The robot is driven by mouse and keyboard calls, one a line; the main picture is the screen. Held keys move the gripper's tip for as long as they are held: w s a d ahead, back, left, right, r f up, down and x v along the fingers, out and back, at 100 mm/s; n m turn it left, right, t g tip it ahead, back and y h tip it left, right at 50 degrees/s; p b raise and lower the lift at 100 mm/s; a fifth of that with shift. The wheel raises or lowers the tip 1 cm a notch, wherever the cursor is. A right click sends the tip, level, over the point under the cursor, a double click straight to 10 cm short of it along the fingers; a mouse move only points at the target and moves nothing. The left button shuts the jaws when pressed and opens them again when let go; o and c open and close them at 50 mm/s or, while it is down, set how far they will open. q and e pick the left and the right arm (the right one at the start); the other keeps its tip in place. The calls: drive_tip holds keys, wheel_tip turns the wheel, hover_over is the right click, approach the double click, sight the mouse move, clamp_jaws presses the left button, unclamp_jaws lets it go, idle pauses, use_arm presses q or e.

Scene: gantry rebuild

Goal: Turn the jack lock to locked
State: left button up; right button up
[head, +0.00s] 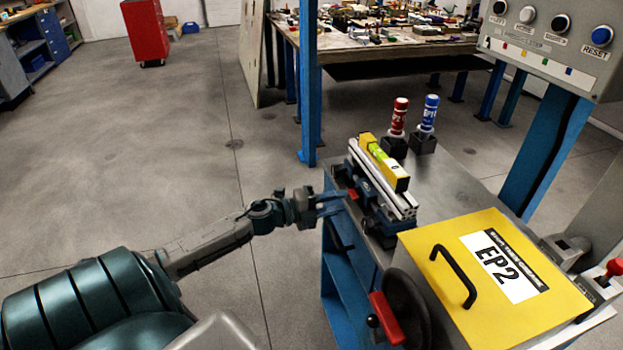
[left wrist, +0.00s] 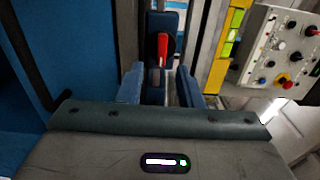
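The jack lock appears as a small red lever (left wrist: 163,50) on a dark round base in the left wrist view, standing roughly upright in the picture. In the head view a small red piece (head: 352,195), apparently the same lever, shows at the left side of the blue jack under the rail. My left gripper (head: 341,204) is just left of it, fingers pointing at it. In the left wrist view my left gripper (left wrist: 160,78) is open, with one blue finger on each side below the lever and nothing between them. I cannot see contact. My right gripper is out of view.
A yellow level (head: 384,160) lies on the metal rail above the jack. A yellow EP2 cover (head: 440,250), a black handwheel with a red handle (head: 386,318), and red (head: 399,116) and blue (head: 429,112) cylinders are nearby. Open floor lies left of the bench.

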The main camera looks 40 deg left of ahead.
use_arm(q)
drive_tip(key=p+v, duration=0.2)
drive_tip(key=v, duration=0.5)
drive_tip(key=shift+s+a, duration=0.15)
drive_tip(key=shift+s, duration=0.1)
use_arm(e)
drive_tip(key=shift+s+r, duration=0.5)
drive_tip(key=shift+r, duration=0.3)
use_arm(q)
drive_tip(key=shift+f, duration=0.1)
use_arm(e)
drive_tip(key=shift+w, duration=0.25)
